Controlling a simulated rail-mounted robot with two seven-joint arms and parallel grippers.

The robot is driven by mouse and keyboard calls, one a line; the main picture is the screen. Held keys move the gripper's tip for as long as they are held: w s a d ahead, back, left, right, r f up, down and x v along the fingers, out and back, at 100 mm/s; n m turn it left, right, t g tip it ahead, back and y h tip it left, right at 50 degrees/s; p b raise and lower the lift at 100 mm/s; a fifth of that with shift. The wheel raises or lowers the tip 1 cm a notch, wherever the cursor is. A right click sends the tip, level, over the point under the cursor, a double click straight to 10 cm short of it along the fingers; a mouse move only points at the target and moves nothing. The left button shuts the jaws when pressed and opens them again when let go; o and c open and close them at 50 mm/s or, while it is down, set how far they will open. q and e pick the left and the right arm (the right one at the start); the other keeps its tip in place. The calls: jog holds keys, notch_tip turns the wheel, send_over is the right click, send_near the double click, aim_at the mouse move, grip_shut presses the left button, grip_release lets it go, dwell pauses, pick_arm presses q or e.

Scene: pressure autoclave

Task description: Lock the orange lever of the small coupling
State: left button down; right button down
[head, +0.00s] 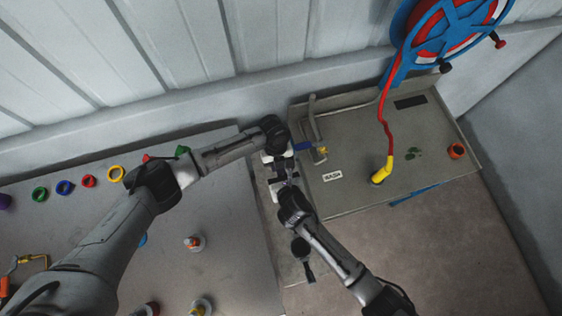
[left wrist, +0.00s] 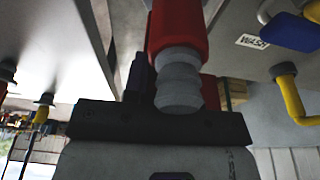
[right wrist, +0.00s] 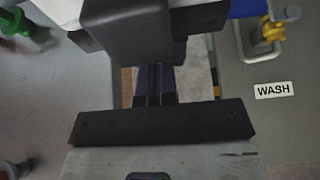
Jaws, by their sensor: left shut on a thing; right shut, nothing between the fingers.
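My left gripper (head: 274,157) is at the table's edge in the head view. In the left wrist view it is shut on a red piece with a grey ribbed end (left wrist: 178,80), which may belong to the coupling. My right gripper (head: 284,180) is just below it, close to it. In the right wrist view its dark fingers (right wrist: 155,85) are together and empty, in front of a large dark block. I cannot make out the orange lever of the small coupling in any view; the two grippers hide much of that spot.
A grey bench (head: 350,205) with a WASH label (head: 332,176), a blue handle (head: 303,146) and a yellow-ended red hose (head: 381,174) lies to the right. A blue reel (head: 445,30) is above. The left table (head: 235,250) carries several coloured rings and white-and-orange pieces.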

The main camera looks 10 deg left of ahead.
pick_arm(q)
jog(key=shift+s+d+f, duration=0.15)
jog(key=shift+s, duration=0.05)
pick_arm(e)
jog(key=shift+w+a+r, duration=0.15)
jog(key=shift+w+r, duration=0.1)
jog(key=shift+w, duration=0.4)
pick_arm(q)
jog(key=c, duration=0.9)
grip_release()
jog(key=shift+w, duration=0.1)
pick_arm(e)
jog(key=shift+a, duration=0.1)
